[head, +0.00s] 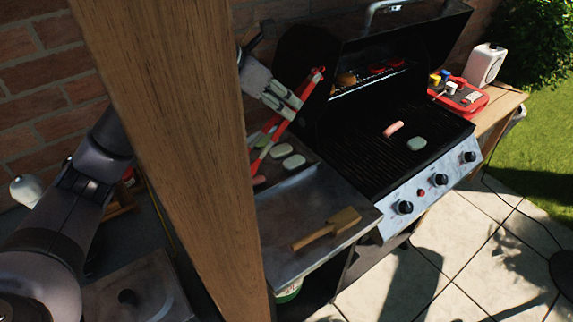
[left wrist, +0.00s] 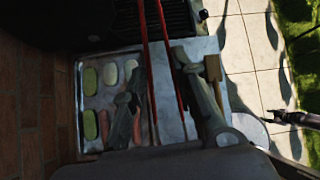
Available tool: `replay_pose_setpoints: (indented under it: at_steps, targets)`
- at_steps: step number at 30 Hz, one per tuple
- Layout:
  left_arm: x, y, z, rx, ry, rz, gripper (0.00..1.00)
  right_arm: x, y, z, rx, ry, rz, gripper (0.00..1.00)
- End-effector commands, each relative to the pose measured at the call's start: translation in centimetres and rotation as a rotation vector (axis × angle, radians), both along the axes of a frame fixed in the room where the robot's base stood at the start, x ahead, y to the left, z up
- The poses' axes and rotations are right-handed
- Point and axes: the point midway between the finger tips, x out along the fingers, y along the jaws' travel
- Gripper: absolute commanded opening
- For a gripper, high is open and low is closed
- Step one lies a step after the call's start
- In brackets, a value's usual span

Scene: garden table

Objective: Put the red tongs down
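The red tongs (head: 313,82) are in my left gripper (head: 288,104), tilted above the left side of the metal side table.
A metal tray (left wrist: 75,105) holds green patties, pale pieces and sausages. A wooden-handled tool (head: 330,228) lies on the bare metal surface (head: 285,215). The open grill (head: 360,160) carries a sausage (head: 393,128) and a patty (head: 416,144). A wooden post (head: 180,130) blocks part of the head view.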

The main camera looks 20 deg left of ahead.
Motion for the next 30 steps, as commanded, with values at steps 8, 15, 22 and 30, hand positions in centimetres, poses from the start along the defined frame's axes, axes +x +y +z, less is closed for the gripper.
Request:
replay_pose_setpoints:
  at_steps: [8, 15, 22, 30]
  targets:
    - [-0.1, 0.0, -7.1, -0.002, 0.008, 0.002, 0.22, -0.1, 0.3, 1.8, 0.004, 0.002, 0.002, 0.40]
    - [-0.1, 0.0, -11.6, -0.002, 0.002, 0.002, 0.22, 1.2, -0.6, 2.8, -0.006, -0.019, -0.001, 0.40]
    - [0.0, 0.0, -13.3, -0.002, 0.001, 0.001, 0.22, 1.2, -0.9, 3.1, -0.010, -0.020, -0.002, 0.40]
    - [0.0, 0.0, -16.3, -0.001, -0.002, 0.000, 0.22, 1.0, -0.9, 3.8, -0.010, -0.015, -0.002, 0.40]
